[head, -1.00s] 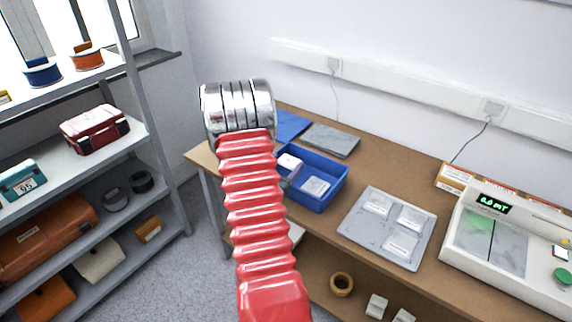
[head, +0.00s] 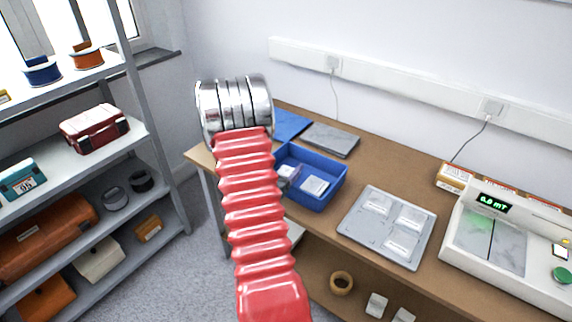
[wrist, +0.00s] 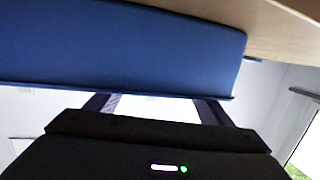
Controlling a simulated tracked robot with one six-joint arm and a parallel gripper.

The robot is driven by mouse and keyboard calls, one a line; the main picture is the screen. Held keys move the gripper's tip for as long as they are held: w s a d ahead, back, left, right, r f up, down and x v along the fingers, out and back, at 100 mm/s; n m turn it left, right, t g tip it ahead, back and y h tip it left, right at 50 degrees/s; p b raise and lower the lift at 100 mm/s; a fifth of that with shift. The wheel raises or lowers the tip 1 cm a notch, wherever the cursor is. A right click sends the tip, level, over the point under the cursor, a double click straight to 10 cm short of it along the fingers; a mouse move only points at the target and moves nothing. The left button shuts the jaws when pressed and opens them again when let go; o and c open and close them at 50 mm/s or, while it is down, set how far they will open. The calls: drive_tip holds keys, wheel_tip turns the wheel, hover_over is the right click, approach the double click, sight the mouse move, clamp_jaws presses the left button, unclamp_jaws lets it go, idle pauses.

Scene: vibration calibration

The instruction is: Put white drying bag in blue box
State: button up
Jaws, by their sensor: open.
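The blue box (head: 326,196) stands on the bench, right of my red arm in the head view. One white drying bag (head: 314,186) lies flat inside it. A second white bag (head: 288,171) shows low at the box's left side, partly hidden by my arm. Several more white bags, such as one (head: 402,243), lie in the grey tray (head: 375,249). In the wrist view, my gripper (wrist: 152,99) has its two fingers apart, close to the blue box's wall (wrist: 120,48). No bag is clearly visible between them.
The wooden bench (head: 400,160) also holds a grey folder (head: 330,139) behind the box and a measuring device (head: 510,240) at the right. A loaded shelf (head: 90,150) stands at the left. White pieces and a tape roll (head: 341,283) lie on the lower shelf.

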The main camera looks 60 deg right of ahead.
drive_tip(key=a+r, duration=0.2)
drive_tip(key=a, duration=0.8)
drive_tip(key=shift+s+a, duration=0.15)
drive_tip(key=shift+a, duration=0.15)
drive_tip(key=shift+r, duration=0.1)
